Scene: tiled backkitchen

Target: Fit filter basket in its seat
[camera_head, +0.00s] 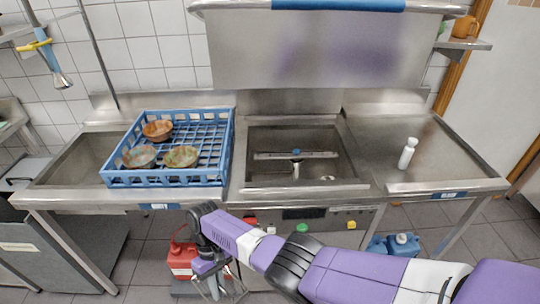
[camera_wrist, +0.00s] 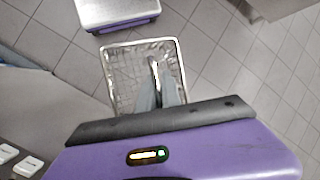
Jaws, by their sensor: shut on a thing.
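The filter basket (camera_wrist: 119,76) is a rectangular wire-mesh basket with a pale metal rim, seen from above in the wrist view. My gripper (camera_wrist: 156,66) is shut on it, with the fingers over its right part. In the head view my gripper (camera_head: 213,284) is low in front of the counter, near the bottom edge, and the basket is hard to make out there. The open steel wash tank (camera_head: 265,141) of the dishwasher is at the centre, up and right of my gripper, with a spray arm (camera_head: 296,155) across it. I cannot clearly tell the basket's seat inside it.
A blue rack (camera_head: 163,179) with several bowls stands left of the tank. The raised hood (camera_head: 300,48) is above. A red canister (camera_head: 182,258) and a blue canister (camera_head: 402,245) are on the floor below.

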